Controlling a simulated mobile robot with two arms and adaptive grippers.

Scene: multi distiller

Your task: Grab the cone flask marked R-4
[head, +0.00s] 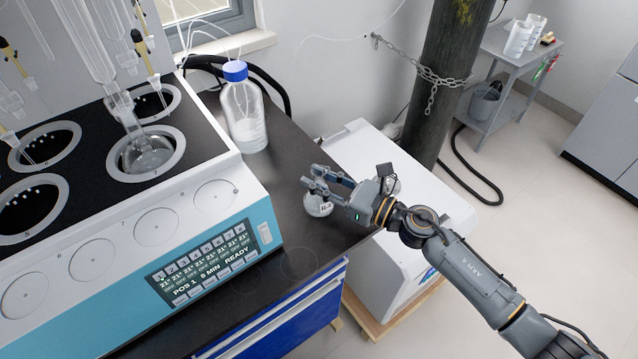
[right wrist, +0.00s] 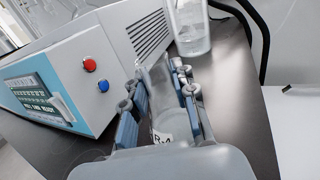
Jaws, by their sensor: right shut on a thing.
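The cone flask marked R-4 (head: 318,206) is a small clear glass flask with a white label, at the right end of the dark bench top. It also shows in the right wrist view (right wrist: 166,118), upright between the fingers, with part of its label visible. My right gripper (head: 325,183) reaches in from the right and is shut on the flask, one finger on each side. In the right wrist view its blue-grey fingers flank the glass. Whether the flask's base touches the bench is hard to tell. My left gripper is not in view.
The distiller (head: 220,235), with round wells and a display, stands left of the flask. A blue-capped bottle (head: 243,115) stands behind on the bench (head: 290,160). A white cabinet (head: 440,200) is to the right, with a chained dark cylinder (head: 440,75) beyond.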

